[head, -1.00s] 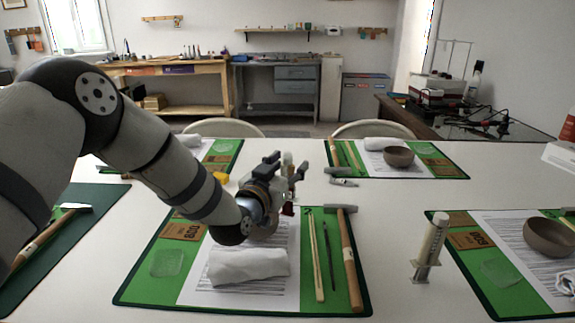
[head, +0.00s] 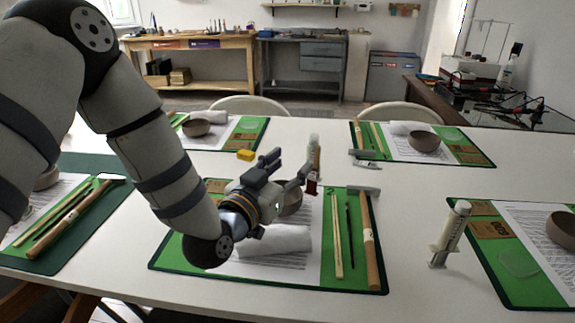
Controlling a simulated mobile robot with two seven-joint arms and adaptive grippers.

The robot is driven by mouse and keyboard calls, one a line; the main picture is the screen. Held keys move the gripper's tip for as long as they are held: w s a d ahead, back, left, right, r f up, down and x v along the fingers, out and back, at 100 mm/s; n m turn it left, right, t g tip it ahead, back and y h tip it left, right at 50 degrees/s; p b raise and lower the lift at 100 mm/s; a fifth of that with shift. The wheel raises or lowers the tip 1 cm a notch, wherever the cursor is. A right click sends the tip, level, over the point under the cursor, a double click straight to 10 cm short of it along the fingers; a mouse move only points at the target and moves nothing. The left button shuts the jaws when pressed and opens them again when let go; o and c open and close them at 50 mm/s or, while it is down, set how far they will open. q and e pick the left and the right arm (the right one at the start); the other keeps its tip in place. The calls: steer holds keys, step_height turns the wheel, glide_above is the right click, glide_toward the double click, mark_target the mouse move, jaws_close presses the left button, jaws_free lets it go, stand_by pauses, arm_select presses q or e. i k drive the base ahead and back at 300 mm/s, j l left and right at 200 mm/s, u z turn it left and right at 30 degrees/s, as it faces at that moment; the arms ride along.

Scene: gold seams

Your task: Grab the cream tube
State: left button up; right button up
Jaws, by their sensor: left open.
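My left gripper (head: 292,161) is open, above the far part of the middle green mat (head: 275,278). A slim upright cream-tan tube with a pale top (head: 314,150) stands just beyond and right of its fingertips, partly covered low down. I see no grip on it, and cannot tell whether a finger touches it. A small dark red bottle (head: 312,184) stands just in front of the tube. A cream syringe-like tube (head: 452,232) stands tilted on the white table at the right, well away from the gripper. My right gripper is not in view.
A bowl (head: 290,203), partly hidden by the gripper, and a folded white cloth (head: 273,240) lie below my arm. A hammer (head: 369,230) lies on the mat's right side. A small metal tube (head: 365,165) lies farther back.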

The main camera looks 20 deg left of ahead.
mark_target(452, 232)
steer(key=k, duration=1)
